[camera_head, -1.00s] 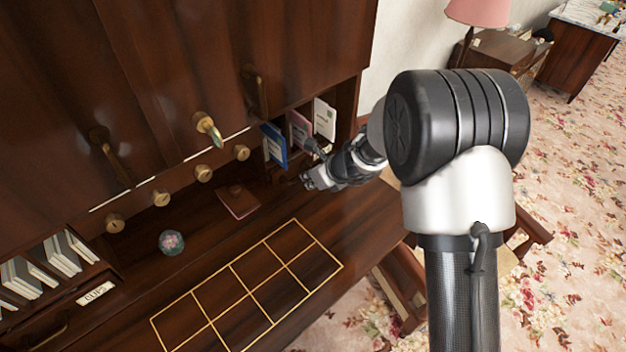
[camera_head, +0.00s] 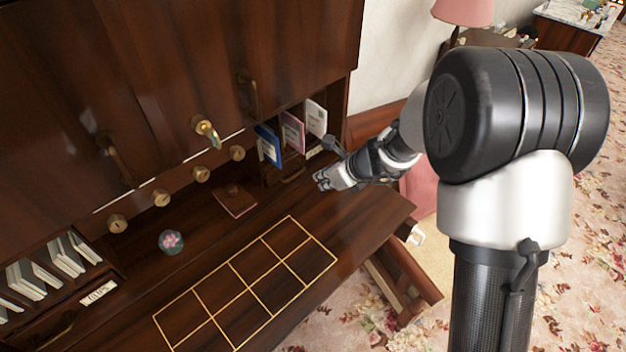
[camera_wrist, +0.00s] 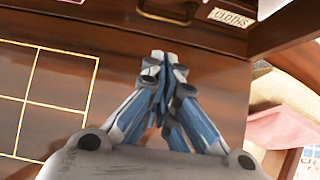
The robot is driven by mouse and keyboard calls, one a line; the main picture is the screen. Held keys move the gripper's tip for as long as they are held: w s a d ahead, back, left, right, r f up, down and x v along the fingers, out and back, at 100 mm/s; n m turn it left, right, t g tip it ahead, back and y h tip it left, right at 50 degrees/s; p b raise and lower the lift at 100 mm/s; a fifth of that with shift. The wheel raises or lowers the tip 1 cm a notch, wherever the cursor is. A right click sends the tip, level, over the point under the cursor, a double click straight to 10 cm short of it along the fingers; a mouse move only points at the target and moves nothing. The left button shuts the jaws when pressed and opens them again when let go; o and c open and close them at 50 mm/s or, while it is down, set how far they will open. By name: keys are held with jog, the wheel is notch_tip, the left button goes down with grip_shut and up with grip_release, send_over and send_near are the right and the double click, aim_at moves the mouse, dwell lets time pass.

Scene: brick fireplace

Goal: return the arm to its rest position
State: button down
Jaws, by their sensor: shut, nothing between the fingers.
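My gripper (camera_head: 322,180) is shut and empty. In the head view it is over the right end of the dark wooden desk, in front of the slots with the upright books. In the wrist view the closed fingertips (camera_wrist: 163,58) point toward a drawer front with a brass handle (camera_wrist: 168,10) and a label reading "CLOTHS" (camera_wrist: 231,18). Bare desk top shows around the fingers. My arm reaches in from the right side of the head view.
A gold-lined grid (camera_head: 245,285) lies on the desk top (camera_head: 370,215). A floral paperweight (camera_head: 171,241) and a small brown book-like item (camera_head: 235,200) lie behind it. Blue, pink and white books (camera_head: 292,132) stand in the right slots.

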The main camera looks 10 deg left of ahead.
jog(key=v, duration=0.4)
jog(key=shift+p, duration=0.3)
jog(key=s+d+r+n+b, duration=0.2)
jog(key=s+r+n+b, duration=0.1)
jog(key=s+r+n, duration=0.45)
jog(key=s+d+n+h+b, duration=0.2)
jog(key=s+d+n+h, duration=0.1)
jog(key=s+d+n, duration=0.5)
jog(key=s+d+n+h+b, duration=0.3)
jog(key=s+d+n, duration=0.5)
jog(key=s, duration=0.7)
jog(key=shift+s+n+b, duration=0.25)
jog(key=shift+n+b, duration=0.05)
jog(key=shift+n, duration=0.75)
jog(key=shift+a, duration=0.1)
